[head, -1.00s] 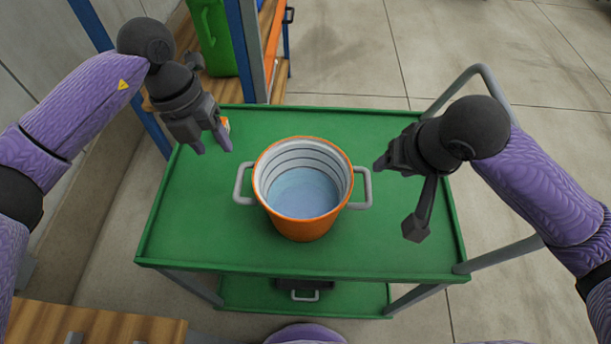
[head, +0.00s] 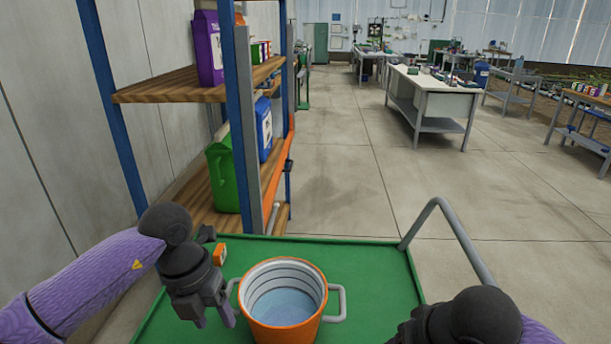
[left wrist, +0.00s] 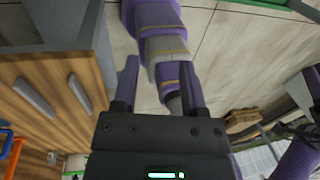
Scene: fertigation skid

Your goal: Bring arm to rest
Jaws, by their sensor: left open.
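My left gripper (head: 216,318) is open and empty, just left of the orange pot on the green cart. Its two purple fingers also show apart in the left wrist view (left wrist: 158,85), with nothing between them. My right arm's dark wrist (head: 470,318) is at the bottom right of the head view; its fingertips are cut off or hidden, so its jaws cannot be judged. The orange pot (head: 285,333) stands upright with grey side handles and pale liquid inside. No gripper is seen holding it.
The green cart top (head: 375,275) has a grey rail (head: 450,222) at right. A small orange item (head: 220,254) lies behind my left gripper. A shelf rack (head: 195,93) with jugs stands close at left. Open floor (head: 350,170) lies beyond, with white benches (head: 436,92) farther back.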

